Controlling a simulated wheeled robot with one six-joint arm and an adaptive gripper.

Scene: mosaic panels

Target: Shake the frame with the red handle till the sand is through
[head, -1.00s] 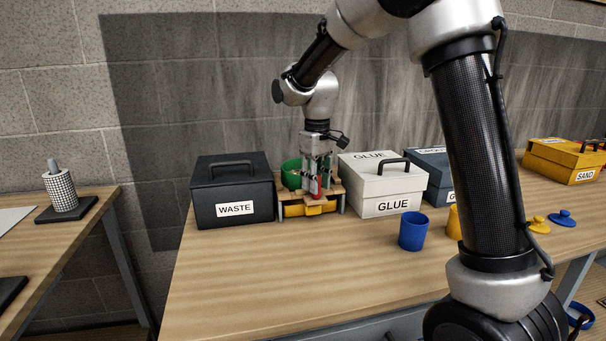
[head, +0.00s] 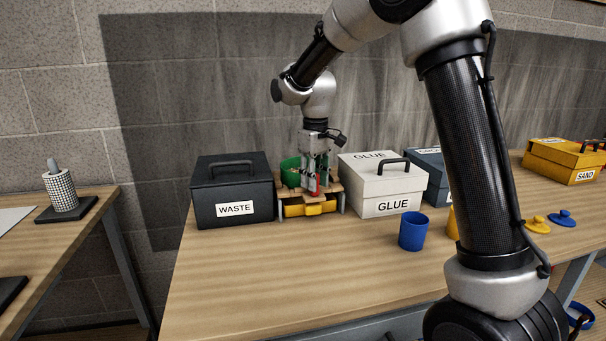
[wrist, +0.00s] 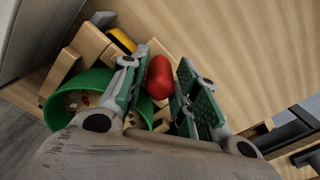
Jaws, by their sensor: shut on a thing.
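My gripper (head: 316,178) is shut on the red handle (wrist: 160,77), pointing down over a wooden frame (head: 337,186). In the wrist view the handle lies between the two green-padded fingers. A green round sieve (head: 290,171) sits in the wooden frame, just behind and left of my gripper. The wrist view shows small light and reddish bits inside the sieve (wrist: 52,104); whether sand is among them I cannot tell. A yellow tray (head: 309,208) is under the frame. My gripper hides part of the sieve.
A dark WASTE box (head: 232,184) stands close on the left and a white GLUE box (head: 383,183) close on the right. A blue cup (head: 413,232) stands in front of the GLUE box. The front left of the table is clear.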

